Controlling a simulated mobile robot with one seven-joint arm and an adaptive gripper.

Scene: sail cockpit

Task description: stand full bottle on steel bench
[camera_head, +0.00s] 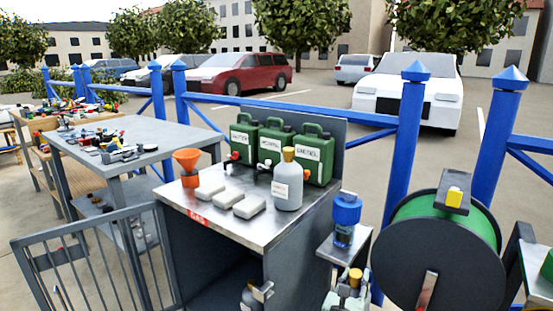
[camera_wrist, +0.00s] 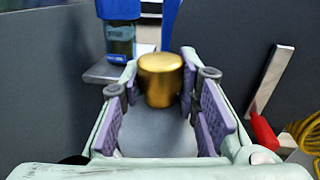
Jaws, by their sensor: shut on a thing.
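My gripper (camera_head: 347,291) is low at the front, right of the steel bench (camera_head: 185,198) and below its top. It is shut on a grey bottle with a gold cap (camera_head: 355,276). In the wrist view the purple finger pads (camera_wrist: 160,104) flank the bottle's grey shoulder (camera_wrist: 155,138), with its gold cap (camera_wrist: 160,78) between them. The bottle's lower part is hidden. Another grey bottle with a tan cap (camera_head: 288,186) stands upright on the bench's right part. A third grey bottle (camera_head: 250,297) shows partly below the bench, beside a metal bracket. How full each is cannot be told.
White blocks (camera_head: 230,198) lie toward the front. A blue-topped jar (camera_head: 345,215) stands on a small shelf near my gripper. A large hose reel (camera_head: 420,260) is at right.

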